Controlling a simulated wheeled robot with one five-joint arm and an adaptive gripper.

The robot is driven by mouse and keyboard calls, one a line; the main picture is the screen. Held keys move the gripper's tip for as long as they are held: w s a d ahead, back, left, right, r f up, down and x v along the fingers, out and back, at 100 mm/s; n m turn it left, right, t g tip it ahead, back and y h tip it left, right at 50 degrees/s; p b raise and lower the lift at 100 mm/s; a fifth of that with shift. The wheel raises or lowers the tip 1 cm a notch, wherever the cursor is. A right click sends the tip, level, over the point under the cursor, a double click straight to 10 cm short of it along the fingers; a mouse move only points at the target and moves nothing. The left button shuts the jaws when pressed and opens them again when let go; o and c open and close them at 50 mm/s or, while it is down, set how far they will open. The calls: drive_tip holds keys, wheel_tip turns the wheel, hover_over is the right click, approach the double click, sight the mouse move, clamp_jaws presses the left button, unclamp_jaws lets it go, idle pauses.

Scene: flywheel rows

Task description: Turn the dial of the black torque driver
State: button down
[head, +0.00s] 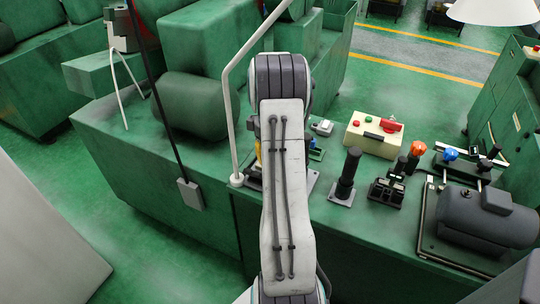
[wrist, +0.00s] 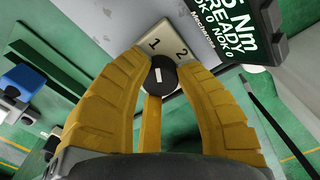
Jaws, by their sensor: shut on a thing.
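In the wrist view the dial (wrist: 161,76) is a round black knob with a white line, on a pale plate (wrist: 171,47) marked 1 and 2. The white line points up the picture, roughly toward the 1. The driver's black display (wrist: 236,30) beside it reads Nm, READY, OK 0 and NOK 0. My gripper (wrist: 165,80) has yellow fingers, which are shut on the dial from its sides. In the head view my arm hides most of the gripper and the dial; only a bit of yellow shows beside it.
In the head view a black upright handle (head: 346,175) stands just right of my arm. Farther right are a cream button box (head: 375,134), an orange-topped lever (head: 417,150) and a grey motor (head: 485,218). A pale bent pole (head: 228,120) rises close on the left.

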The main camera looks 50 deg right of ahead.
drive_tip(key=m, duration=0.6)
drive_tip(key=shift+f, duration=0.1)
drive_tip(key=m, duration=0.5)
drive_tip(key=shift+s+m, duration=0.1)
drive_tip(key=shift+m, duration=0.2)
idle(0.5)
drive_tip(key=c, duration=0.8)
unclamp_jaws()
drive_tip(key=shift+c, duration=0.2)
drive_tip(key=shift+r, duration=3.8)
